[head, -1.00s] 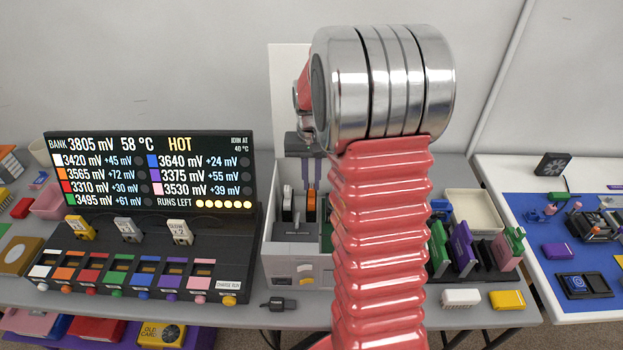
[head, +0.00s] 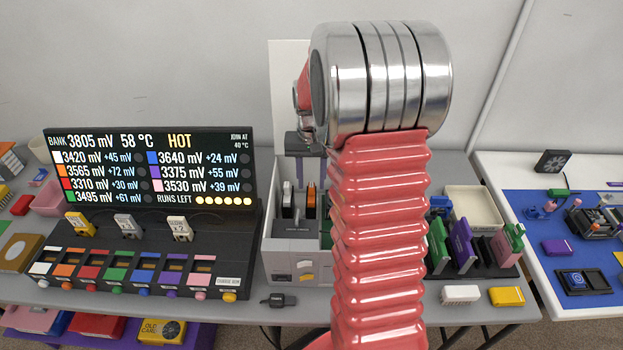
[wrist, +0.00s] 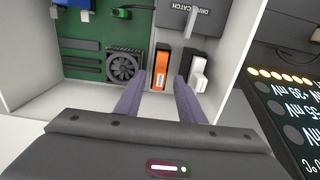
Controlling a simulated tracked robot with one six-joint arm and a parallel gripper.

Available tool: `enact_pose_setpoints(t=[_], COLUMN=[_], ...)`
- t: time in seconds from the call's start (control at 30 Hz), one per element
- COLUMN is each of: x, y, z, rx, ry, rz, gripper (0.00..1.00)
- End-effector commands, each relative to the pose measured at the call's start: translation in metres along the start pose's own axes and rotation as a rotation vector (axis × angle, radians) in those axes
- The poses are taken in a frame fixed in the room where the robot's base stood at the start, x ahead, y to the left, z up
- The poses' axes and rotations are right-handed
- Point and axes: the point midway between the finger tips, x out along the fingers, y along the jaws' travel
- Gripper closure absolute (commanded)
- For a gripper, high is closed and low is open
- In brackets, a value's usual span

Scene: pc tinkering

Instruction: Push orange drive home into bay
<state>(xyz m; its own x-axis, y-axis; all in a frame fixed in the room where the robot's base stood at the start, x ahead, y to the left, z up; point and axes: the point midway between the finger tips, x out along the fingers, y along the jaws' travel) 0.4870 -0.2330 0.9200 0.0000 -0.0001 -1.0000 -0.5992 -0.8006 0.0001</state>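The orange drive (head: 311,202) stands upright in the drive bay of the open white PC case (head: 297,253), beside a white-and-dark drive (head: 288,200). In the wrist view the orange drive (wrist: 160,70) lies between my fingertips, with a gap to each finger. My gripper (wrist: 159,78) has its two purple fingers apart and looks empty. In the head view its fingers (head: 311,170) hang above the orange drive, and my arm hides the right part of the case. I cannot tell how deep the orange drive sits.
A grey "DRIVE CATCH" part (wrist: 195,18) is by the drives. A green board with a fan (wrist: 124,66) fills the case's other side. A display panel (head: 150,170) stands to the left; a rack of coloured cards (head: 463,248) is to the right.

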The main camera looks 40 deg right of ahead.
Motion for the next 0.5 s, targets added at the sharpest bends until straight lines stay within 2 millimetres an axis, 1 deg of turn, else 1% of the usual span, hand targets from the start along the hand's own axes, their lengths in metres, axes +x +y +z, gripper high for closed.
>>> enact_pose_setpoints(t=[0.23,0.5], x=[-0.002,-0.019], y=[0.000,0.000], z=[0.000,0.000], rx=[0.000,0.000], ry=[0.000,0.002], rz=[0.000,0.000], gripper=[0.65,0.65])
